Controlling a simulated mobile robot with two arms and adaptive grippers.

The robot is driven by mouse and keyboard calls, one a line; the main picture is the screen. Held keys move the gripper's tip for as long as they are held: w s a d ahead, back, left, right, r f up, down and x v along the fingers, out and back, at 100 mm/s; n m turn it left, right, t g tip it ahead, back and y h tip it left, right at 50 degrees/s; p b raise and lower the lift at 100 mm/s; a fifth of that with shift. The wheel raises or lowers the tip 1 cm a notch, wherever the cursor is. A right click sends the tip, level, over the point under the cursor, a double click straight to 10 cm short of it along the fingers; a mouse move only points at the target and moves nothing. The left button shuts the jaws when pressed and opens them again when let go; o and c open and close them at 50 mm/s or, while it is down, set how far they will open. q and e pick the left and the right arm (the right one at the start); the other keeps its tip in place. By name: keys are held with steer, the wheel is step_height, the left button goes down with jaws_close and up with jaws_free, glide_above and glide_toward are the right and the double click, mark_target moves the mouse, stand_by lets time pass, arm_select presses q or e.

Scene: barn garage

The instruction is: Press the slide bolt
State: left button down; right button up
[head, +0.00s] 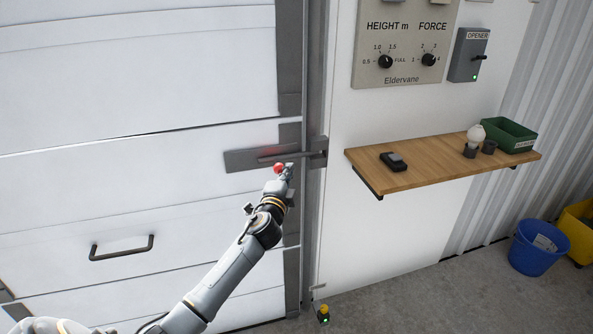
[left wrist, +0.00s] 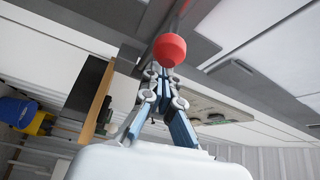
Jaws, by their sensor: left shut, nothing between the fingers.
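The slide bolt (head: 243,159) is a dark grey plate with a rod, mounted flat on the white panelled door. Its rod reaches toward a dark bracket (head: 319,152) on the door frame. A round red knob (head: 278,168) hangs at the bolt; it also shows in the left wrist view (left wrist: 169,50). My left gripper (head: 286,172) is shut and empty, its tips right beside the knob. In the left wrist view the shut fingertips (left wrist: 161,72) overlap the knob's lower edge; I cannot tell whether they touch. My right gripper is not in view.
A wooden shelf (head: 420,178) holds a small dark device (head: 394,161), a light bulb (head: 476,135) and a green bin (head: 509,134). A control panel (head: 405,50) and opener box (head: 468,55) hang above. A black handle (head: 121,248) is lower on the door. A blue bucket (head: 538,248) stands right.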

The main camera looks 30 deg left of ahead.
arm_select(q)
steer(key=shift+a+f, duration=0.1)
steer(key=s+a+p, duration=0.1)
steer(key=s+a, duration=0.3)
steer(key=shift+s, duration=0.3)
stand_by(0.4)
